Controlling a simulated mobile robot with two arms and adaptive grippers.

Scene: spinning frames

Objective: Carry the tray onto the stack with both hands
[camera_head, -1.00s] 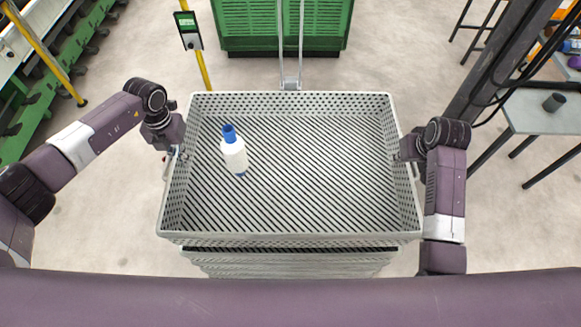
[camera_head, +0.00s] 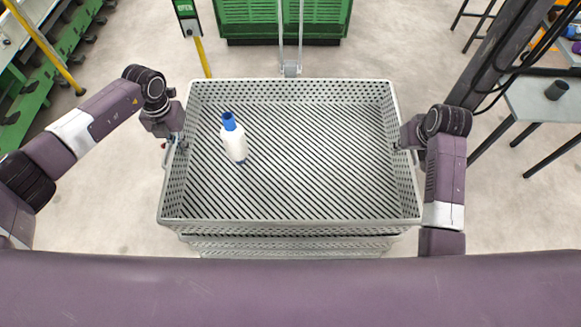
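A light grey perforated tray (camera_head: 290,212) with a slatted floor fills the middle of the head view.
A green crate (camera_head: 281,18) stands behind, with grey upright bars (camera_head: 291,68) in front of it. A yellow post with a sign (camera_head: 188,12) is at back left. A grey table (camera_head: 545,105) is at right.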

